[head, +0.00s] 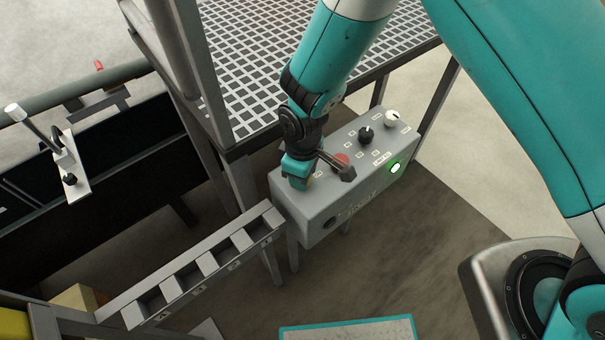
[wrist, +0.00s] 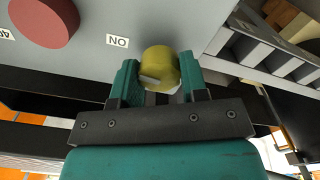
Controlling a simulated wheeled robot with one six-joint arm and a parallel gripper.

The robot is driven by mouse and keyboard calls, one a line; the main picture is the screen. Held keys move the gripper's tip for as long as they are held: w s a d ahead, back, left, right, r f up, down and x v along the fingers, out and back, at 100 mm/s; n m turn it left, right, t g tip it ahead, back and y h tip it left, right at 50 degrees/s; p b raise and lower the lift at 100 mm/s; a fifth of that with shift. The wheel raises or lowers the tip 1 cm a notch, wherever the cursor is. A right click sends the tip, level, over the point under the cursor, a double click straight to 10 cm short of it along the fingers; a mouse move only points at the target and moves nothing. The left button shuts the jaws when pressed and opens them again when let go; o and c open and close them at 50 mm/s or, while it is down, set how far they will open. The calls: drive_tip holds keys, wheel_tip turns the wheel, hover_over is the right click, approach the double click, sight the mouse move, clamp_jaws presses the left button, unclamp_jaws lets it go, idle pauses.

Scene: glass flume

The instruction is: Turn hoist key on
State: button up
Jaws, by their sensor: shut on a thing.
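The grey control box (head: 335,205) stands below my arm in the head view. My gripper (head: 297,180) points down at the left end of its top. In the wrist view, my gripper (wrist: 160,80) is shut on the hoist key (wrist: 157,62), a round yellow head with a slot-like grey mark, held between the two teal fingers. A white label reading ON, upside down in this view, sits on the panel just left of the key. In the head view the key is hidden by my gripper.
Beside the key is a red button (head: 341,160), also in the wrist view (wrist: 45,20). A black knob (head: 366,134), a white knob (head: 392,119) and a lit green lamp (head: 395,168) are further right. A compartmented grey rack (head: 192,280) adjoins the box's left.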

drive_tip(key=shift+n, duration=0.5)
drive_tip(key=o, duration=0.9)
wheel_tip(320, 180, up, 18)
drive_tip(key=b, duration=0.2)
drive_tip(key=shift+f+b, duration=0.25)
drive_tip(key=shift+b, duration=0.05)
